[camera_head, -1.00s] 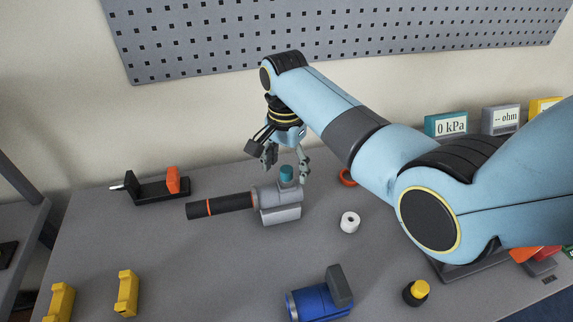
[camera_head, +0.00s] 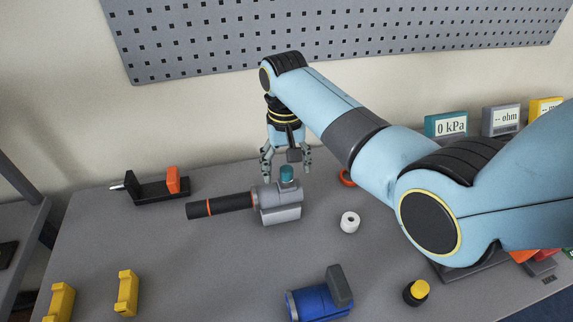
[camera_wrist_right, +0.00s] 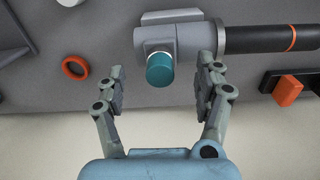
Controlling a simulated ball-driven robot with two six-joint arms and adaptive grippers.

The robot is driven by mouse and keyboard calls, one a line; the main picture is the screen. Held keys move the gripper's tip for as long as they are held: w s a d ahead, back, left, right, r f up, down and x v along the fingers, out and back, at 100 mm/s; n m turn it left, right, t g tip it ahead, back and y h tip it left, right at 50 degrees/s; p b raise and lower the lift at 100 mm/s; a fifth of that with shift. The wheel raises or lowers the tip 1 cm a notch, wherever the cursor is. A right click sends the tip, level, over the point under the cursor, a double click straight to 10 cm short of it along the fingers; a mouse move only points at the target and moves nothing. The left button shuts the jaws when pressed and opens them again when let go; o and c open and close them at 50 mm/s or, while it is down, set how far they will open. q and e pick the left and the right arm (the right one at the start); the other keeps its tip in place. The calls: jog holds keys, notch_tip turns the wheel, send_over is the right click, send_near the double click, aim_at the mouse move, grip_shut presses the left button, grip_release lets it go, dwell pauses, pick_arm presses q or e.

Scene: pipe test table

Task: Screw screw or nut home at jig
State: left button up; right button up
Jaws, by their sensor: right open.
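The grey jig (camera_head: 281,208) stands on the table with a teal cap-like nut (camera_head: 287,173) upright on its top. A black pipe (camera_head: 228,204) with an orange ring runs out of the jig's left side. My right gripper (camera_head: 287,171) is open above the jig, its fingers spread on both sides of the nut. In the right wrist view the nut (camera_wrist_right: 160,70) lies between and just beyond the open fingertips (camera_wrist_right: 162,78), apart from both. The jig (camera_wrist_right: 172,40) also shows there. My left gripper is not in view.
A black stand with an orange block (camera_head: 172,180) is at the back left. A white roll (camera_head: 350,222) and an orange ring (camera_head: 347,177) lie right of the jig. A blue cylinder part (camera_head: 312,302), a yellow-topped knob (camera_head: 416,292) and yellow holders (camera_head: 127,293) are in front.

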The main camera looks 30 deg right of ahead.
jog(key=n, duration=0.3)
jog(key=shift+n, duration=0.3)
jog(key=shift+n, duration=1)
jog(key=n, duration=0.4)
grip_shut()
jog(key=m, duration=0.4)
jog(key=shift+m, duration=0.4)
